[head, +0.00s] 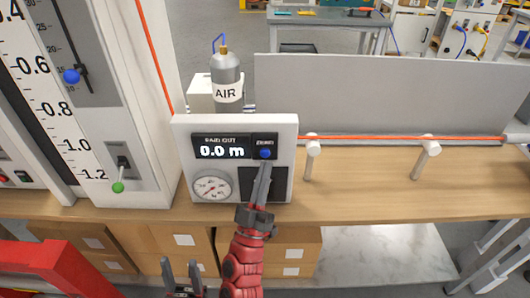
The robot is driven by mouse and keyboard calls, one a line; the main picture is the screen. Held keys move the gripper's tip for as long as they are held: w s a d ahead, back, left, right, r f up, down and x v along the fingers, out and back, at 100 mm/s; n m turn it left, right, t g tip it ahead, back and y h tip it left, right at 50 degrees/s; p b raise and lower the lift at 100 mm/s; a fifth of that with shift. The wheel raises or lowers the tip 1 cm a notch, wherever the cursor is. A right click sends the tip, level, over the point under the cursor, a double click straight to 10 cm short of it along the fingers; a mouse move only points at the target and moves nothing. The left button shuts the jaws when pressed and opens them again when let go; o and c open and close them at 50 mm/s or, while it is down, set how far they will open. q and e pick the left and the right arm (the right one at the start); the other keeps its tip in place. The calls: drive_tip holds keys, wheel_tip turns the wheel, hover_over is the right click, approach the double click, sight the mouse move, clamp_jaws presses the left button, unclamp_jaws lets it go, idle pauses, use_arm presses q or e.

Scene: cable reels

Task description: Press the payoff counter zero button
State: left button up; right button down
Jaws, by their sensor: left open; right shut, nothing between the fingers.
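The payoff counter (285,128) is a pale box standing on the wooden bench. Its dark display (222,148) reads "0.0 m" under a label that looks like "PAID OUT". The blue zero button (265,153) sits on a dark plate to the right of the display. My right gripper (264,169) is shut and empty, its fingertips just below the blue button in the picture. I cannot tell whether they touch it. My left gripper (181,270) is open and empty, low in front of the bench.
A round gauge (212,188) is on the counter's lower left. An AIR bottle (226,80) stands behind. An orange cable (380,138) runs right over white pegs (427,151). A scale panel with blue and green knobs (118,187) stands left. Cardboard boxes (293,255) sit below.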

drive_tip(key=s+p, duration=0.2)
drive_tip(key=s, duration=0.2)
drive_tip(key=shift+s, duration=0.15)
idle(0.6)
